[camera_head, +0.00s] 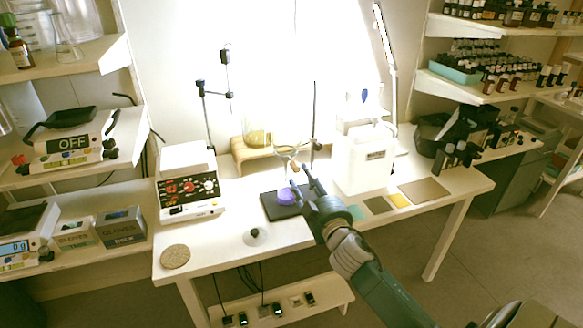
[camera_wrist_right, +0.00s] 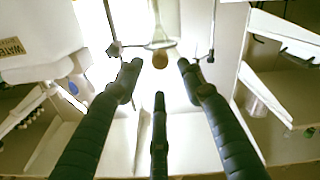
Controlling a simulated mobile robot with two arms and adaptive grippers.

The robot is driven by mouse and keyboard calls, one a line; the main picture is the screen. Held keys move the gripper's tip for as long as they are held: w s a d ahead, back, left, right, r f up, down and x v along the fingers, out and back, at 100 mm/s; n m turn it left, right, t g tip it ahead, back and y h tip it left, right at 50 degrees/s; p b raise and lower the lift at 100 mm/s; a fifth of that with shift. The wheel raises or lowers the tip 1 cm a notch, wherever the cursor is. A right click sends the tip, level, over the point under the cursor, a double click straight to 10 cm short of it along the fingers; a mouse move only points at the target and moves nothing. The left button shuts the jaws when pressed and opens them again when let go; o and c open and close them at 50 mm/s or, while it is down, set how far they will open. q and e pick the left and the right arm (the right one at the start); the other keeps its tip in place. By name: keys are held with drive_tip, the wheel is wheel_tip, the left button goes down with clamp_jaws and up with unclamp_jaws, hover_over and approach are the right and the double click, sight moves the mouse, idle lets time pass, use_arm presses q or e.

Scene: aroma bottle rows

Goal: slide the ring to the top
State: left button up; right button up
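The metal ring (camera_head: 288,146) sits beside a thin upright rod (camera_head: 315,105) above the table, with a dark clamp (camera_head: 316,146) on the rod. In the right wrist view, the ring (camera_wrist_right: 161,44) shows beyond the fingertips, with a small brown round piece (camera_wrist_right: 160,60) below it. My right gripper (camera_head: 298,177) is just below and in front of the ring in the head view. Its fingers are spread, and the brown piece shows in the gap between them; I see no clear contact. My left gripper is not in view.
A black plate (camera_head: 271,207) with a purple object (camera_head: 287,196) lies below the gripper. A white instrument (camera_head: 189,190) stands on the left, and a wooden stand (camera_head: 241,151) behind.

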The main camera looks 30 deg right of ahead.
sight(297, 169)
drive_tip(key=x, duration=0.7)
drive_tip(key=shift+w+p, duration=0.3)
drive_tip(key=shift+c, duration=0.5)
clamp_jaws()
